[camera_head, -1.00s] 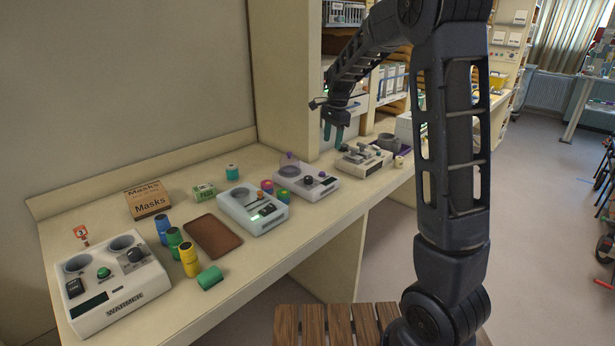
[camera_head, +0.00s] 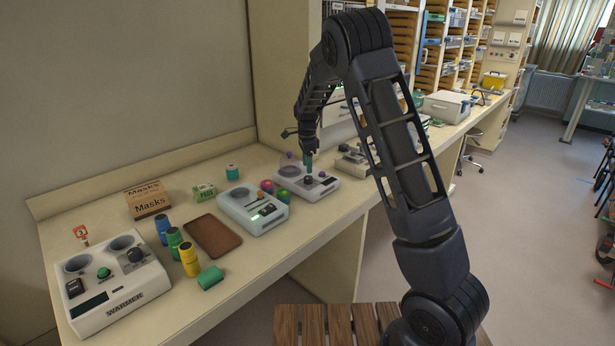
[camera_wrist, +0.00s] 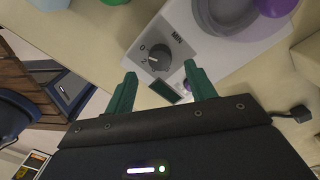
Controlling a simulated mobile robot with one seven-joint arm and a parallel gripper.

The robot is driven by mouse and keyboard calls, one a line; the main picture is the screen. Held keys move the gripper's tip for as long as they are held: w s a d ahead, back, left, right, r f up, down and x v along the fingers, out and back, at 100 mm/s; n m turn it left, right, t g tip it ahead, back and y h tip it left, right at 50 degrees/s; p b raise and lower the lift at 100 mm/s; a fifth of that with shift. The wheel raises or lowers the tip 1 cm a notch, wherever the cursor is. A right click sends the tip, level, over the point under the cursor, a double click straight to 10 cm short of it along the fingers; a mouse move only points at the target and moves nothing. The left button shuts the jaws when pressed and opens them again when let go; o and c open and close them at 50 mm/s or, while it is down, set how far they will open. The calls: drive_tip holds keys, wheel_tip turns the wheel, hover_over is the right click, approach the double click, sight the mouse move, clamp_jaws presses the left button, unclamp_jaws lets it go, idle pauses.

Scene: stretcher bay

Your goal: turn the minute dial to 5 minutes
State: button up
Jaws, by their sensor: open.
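A white device (camera_head: 329,186) sits on the bench and also fills the upper middle of the wrist view (camera_wrist: 203,47). A small display (camera_wrist: 166,91) shows between the fingers.
A clear purple dome (camera_head: 289,165) and a purple knob (camera_head: 322,174) stand on the same device. Coloured pots (camera_head: 267,186) are just left of it. Another white device (camera_head: 254,212) and the warmer (camera_head: 115,285) lie further left. A grey device (camera_head: 352,165) stands to the right.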

sight(308, 177)
drive_tip(key=shift+s+f, duration=0.1)
drive_tip(key=shift+f, duration=2.65)
drive_tip(key=c, duration=1)
